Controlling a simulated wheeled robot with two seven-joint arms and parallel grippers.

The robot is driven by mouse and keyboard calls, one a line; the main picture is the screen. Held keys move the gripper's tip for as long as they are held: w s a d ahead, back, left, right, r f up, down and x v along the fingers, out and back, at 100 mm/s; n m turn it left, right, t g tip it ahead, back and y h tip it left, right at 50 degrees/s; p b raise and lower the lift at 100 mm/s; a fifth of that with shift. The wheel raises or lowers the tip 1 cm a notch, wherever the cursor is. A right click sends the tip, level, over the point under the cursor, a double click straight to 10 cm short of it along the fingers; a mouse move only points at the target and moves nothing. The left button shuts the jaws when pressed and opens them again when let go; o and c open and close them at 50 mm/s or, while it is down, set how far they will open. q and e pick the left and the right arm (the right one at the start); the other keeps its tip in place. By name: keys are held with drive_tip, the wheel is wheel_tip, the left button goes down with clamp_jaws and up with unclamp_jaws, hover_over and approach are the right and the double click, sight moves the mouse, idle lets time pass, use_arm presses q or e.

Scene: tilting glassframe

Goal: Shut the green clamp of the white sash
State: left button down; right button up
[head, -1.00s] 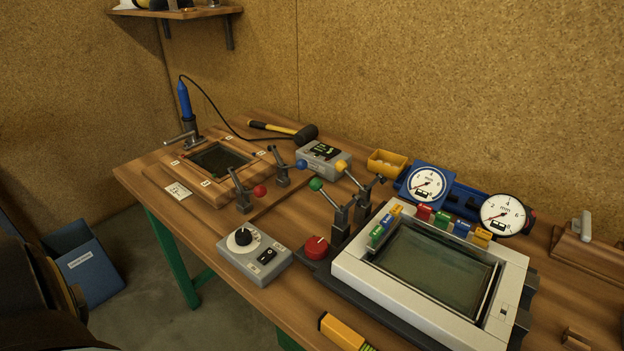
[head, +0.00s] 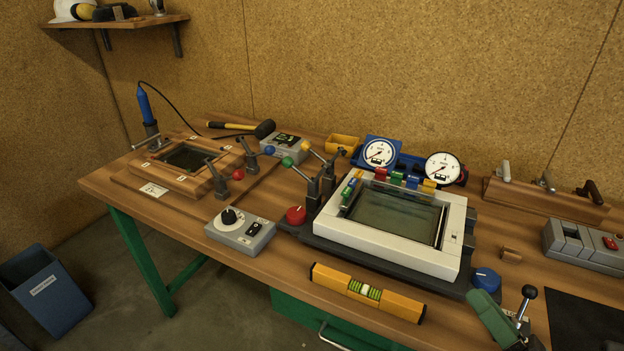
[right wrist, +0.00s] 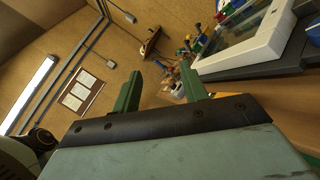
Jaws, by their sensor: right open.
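The white sash (head: 331,230) is a white frame around a dark pane, lying on a dark base on the bench. It also shows at the upper right in the right wrist view (right wrist: 235,58). The green clamp (head: 312,193) stands at its left side. Its lever with the green ball (head: 288,162) leans up and left, away from the sash. My right gripper (head: 489,312) is at the bottom right, well apart from the clamp and partly cut off. Its two green fingers (right wrist: 157,88) stand apart with nothing between them. My left gripper is not in view.
A yellow-ball clamp (head: 328,178) stands just behind the green one. A red knob (head: 296,215) and grey control box (head: 240,231) are nearby on the left. A yellow spirit level (head: 367,292) lies along the front edge. Two dials (head: 380,152) stand behind the sash.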

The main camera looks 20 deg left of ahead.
drive_tip(key=w+d+f+m+t+h, duration=0.1)
drive_tip(key=d+f+m+t+h, duration=0.1)
drive_tip(key=d+m+h, duration=0.7)
drive_tip(key=w+d+f+m+t+h, duration=0.1)
drive_tip(key=d+f+m+t+h, duration=0.3)
drive_tip(key=m, duration=0.9)
drive_tip(key=s+d+f+m+g+h, duration=0.1)
drive_tip(key=s+f+m+g+h, duration=0.25)
drive_tip(key=f+m+g, duration=0.2)
drive_tip(key=s+f+m+g, duration=0.7)
drive_tip(key=s+f+g, duration=0.3)
drive_tip(key=s+f, duration=0.4)
drive_tip(key=s+f+g, duration=0.1)
drive_tip(key=s+f, duration=0.1)
drive_tip(key=f, duration=0.8)
drive_tip(key=s+f, duration=0.3)
drive_tip(key=f, duration=0.8)
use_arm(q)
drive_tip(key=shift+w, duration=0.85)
use_arm(e)
drive_tip(key=s+d+f+g, duration=0.1)
drive_tip(key=s+d+f, duration=0.1)
drive_tip(key=s+f, duration=1.1)
drive_tip(key=shift+s, duration=1.1)
